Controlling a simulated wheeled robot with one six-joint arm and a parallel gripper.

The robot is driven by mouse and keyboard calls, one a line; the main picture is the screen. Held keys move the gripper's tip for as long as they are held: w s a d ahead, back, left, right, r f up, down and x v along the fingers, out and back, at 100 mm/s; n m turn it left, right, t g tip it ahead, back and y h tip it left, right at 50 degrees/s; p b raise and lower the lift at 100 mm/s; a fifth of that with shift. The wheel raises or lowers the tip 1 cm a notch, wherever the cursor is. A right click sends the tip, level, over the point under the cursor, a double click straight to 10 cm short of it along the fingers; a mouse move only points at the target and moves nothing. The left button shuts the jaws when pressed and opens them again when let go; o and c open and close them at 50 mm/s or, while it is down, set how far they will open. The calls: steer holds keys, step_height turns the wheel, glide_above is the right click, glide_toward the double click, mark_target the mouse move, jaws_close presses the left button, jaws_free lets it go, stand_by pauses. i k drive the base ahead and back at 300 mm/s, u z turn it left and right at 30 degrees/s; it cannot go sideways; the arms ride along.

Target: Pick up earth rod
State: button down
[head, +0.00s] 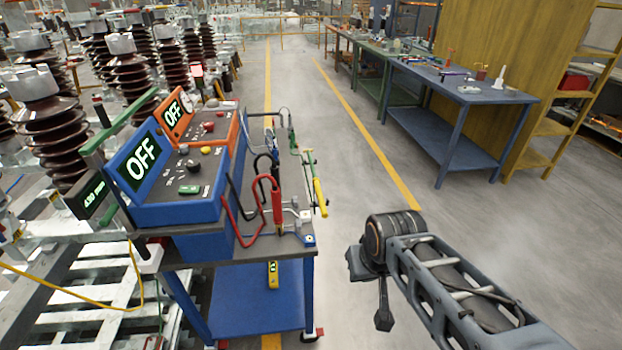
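A slim rod with a green upper part and a yellow lower part (317,189) leans at the right edge of the blue cart (262,290). It looks like the earth rod, though no label on it can be read. A red-handled tool with a looped red cable (277,205) stands beside it on the cart top. My gripper (383,318) hangs at the end of my arm, to the right of the cart and apart from the rod. Its fingers are small and seen edge-on, so their opening cannot be made out.
Blue and orange control boxes reading OFF (141,162) fill the cart's left side. Brown insulators (130,75) stand in rows behind them. A blue workbench (460,92) with tools stands at the back right. Grey floor (340,150) is clear between cart and bench.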

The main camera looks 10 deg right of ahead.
mark_target(316, 181)
steer(key=z, duration=1.4)
steer(key=i, duration=2.1)
steer(key=u, duration=3.55)
steer(key=i, duration=0.5)
steer(key=z, duration=0.1)
